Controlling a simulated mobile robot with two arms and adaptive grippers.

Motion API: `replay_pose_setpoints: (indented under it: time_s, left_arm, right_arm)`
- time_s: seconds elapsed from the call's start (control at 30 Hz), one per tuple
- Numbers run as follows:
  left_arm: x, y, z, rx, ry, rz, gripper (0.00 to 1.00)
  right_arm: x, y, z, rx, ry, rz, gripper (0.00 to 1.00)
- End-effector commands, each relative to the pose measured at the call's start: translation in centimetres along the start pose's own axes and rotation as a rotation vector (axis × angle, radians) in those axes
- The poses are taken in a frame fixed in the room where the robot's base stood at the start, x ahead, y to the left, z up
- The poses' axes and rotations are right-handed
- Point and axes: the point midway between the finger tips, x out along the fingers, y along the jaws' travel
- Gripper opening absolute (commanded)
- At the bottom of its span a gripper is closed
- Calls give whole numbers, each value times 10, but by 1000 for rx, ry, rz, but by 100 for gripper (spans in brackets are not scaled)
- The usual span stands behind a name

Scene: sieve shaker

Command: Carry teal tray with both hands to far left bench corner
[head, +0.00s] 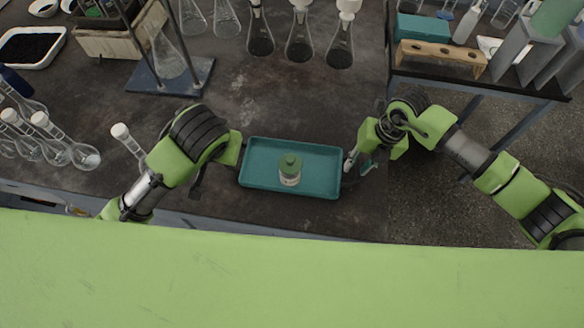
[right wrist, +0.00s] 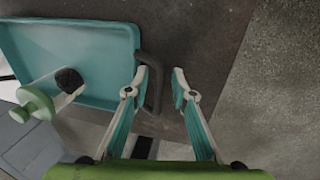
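The teal tray (head: 262,183) lies on the dark bench near its front edge, with a green-lidded jar (head: 290,172) standing in it. In the right wrist view the tray (right wrist: 105,42) shows a dark handle (right wrist: 155,85) on its near side. My right gripper (head: 360,163) is at the tray's right end. Its fingers (right wrist: 160,80) are apart, with the handle between them and a gap to the right finger. My left gripper (head: 212,172) is at the tray's left end; its fingers are partly hidden, and its grip on that side is unclear.
Several flasks (head: 60,150) stand at the left, near a blue-based stand (head: 170,78). A white tray of black material (head: 30,47) sits at the far left. More flasks (head: 300,40) line the back. The bench ends right of the tray; a side table (head: 480,80) stands beyond.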

Motion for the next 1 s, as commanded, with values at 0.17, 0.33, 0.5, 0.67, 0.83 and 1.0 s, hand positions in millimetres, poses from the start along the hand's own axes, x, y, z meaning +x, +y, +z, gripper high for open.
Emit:
replay_pose_setpoints:
  time_s: [0.17,0.33,0.5,0.67,0.83,1.0]
  left_arm:
    - [-7,0,0,0,0,0,24]
    - [-7,0,0,0,0,0,24]
    - [-6,0,0,0,0,0,24]
    - [-6,0,0,0,0,0,24]
    - [-6,0,0,1,0,0,24]
    - [-6,0,0,0,0,0,24]
  right_arm:
    - [-8,0,1,0,-1,0,24]
    - [-38,0,2,-1,-5,1,24]
    - [-76,0,2,-1,-5,1,24]
    - [-103,0,1,0,-4,1,24]
    - [-118,0,0,0,0,1,24]
    - [-120,0,0,0,0,0,24]
